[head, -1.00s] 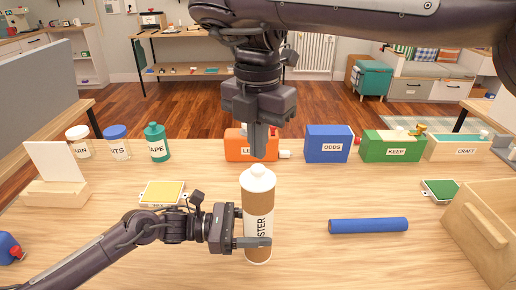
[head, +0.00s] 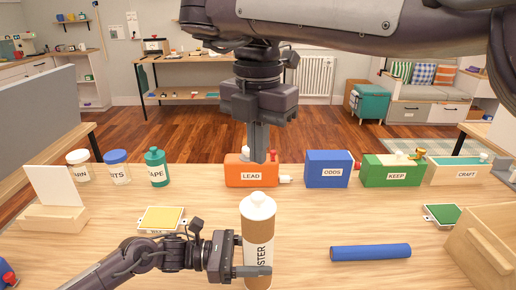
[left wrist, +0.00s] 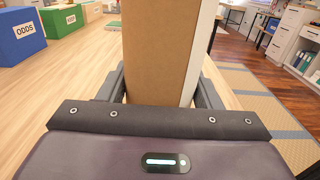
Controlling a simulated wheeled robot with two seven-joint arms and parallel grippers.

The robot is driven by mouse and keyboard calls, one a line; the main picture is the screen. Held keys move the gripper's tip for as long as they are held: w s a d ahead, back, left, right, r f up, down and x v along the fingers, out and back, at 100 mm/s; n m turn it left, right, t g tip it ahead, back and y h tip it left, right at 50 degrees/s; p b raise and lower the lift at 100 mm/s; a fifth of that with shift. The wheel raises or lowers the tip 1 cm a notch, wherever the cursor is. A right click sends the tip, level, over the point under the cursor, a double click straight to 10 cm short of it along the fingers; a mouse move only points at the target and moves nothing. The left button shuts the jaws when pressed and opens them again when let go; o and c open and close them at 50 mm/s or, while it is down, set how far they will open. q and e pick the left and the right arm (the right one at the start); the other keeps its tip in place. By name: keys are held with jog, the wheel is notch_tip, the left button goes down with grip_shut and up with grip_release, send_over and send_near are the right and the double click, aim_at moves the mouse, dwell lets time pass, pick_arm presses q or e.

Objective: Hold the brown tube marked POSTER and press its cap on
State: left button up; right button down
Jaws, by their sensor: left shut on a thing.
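The brown tube marked POSTER (head: 258,232) stands upright near the front middle of the table, with a white label facing right. A white cap (head: 258,206) with a small knob sits on its top; I cannot tell how firmly it is seated. My left gripper (head: 252,271) is shut on the tube's lower part, with the fingers around it. In the left wrist view the brown and white tube (left wrist: 152,50) fills the space between the fingers. My right gripper (head: 259,150) points down above the cap, apart from it, with its fingers together and nothing visible in them.
A blue roll (head: 370,252) lies to the right, near a wooden box (head: 490,245). The orange LEAD box (head: 240,175), blue ODDS box (head: 328,170) and green KEEP box (head: 390,172) stand behind. A yellow-topped pad (head: 161,219) lies left.

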pick_arm(q)
jog(key=o, duration=1.3)
jog(key=shift+o, duration=0.6)
jog(key=shift+o, duration=1.3)
jog(key=shift+r+p, duration=1)
jog(key=shift+r, duration=3.3)
jog(key=shift+r+p, duration=0.95)
jog(key=shift+r, duration=6.05)
pick_arm(e)
jog(key=shift+r, duration=1.9)
